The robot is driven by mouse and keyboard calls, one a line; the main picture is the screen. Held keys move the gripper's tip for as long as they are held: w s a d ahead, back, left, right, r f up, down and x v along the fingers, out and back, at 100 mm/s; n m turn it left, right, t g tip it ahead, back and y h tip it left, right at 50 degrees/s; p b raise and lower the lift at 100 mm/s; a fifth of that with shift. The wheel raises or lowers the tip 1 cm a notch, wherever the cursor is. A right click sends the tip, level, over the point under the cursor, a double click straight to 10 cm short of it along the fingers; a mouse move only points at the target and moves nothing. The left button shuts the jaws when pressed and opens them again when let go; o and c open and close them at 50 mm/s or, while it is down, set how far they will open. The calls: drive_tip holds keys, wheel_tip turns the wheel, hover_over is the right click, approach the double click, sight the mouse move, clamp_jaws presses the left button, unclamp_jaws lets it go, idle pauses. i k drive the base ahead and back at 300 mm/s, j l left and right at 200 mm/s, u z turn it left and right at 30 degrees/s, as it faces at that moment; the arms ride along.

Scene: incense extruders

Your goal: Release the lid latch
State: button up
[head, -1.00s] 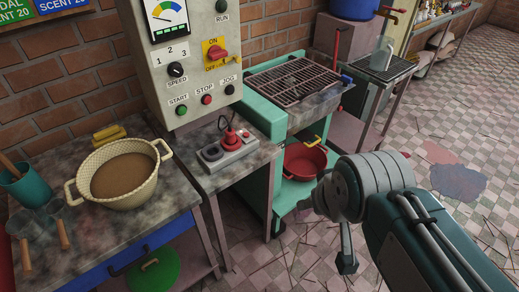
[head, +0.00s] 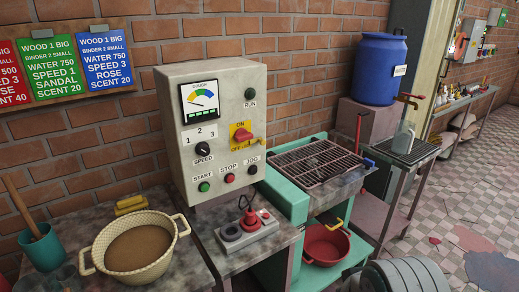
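The teal machine (head: 292,203) stands right of the control box in the head view. A dark barred grate lid (head: 318,160) lies flat over its top, looking closed. A small blue part (head: 369,163) sits at the lid's right front corner, and a red upright lever (head: 359,132) stands behind it. I cannot tell for certain which part is the latch. Only a grey rounded section of my arm shows at the bottom right edge, in front of and below the machine. My gripper is out of view.
The control box (head: 216,130) has a gauge, knobs and buttons. A small control block (head: 246,232) and a cream basket (head: 175,257) of brown powder stand on the benches. A red pan (head: 324,246) sits low under the machine.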

sight(368, 163)
drive_tip(key=i+l, duration=0.2)
drive_tip(key=i+l+u, duration=0.1)
drive_tip(key=l, duration=0.35)
drive_tip(key=i+l, duration=0.3)
drive_tip(key=i+l+u, duration=0.1)
drive_tip(key=i+l, duration=0.3)
drive_tip(key=l, duration=0.3)
drive_tip(key=i+l+u, duration=0.1)
drive_tip(key=l, duration=0.25)
drive_tip(key=i+l, duration=0.3)
drive_tip(key=i+l+u, duration=0.1)
drive_tip(key=l, duration=0.3)
drive_tip(key=i, duration=0.05)
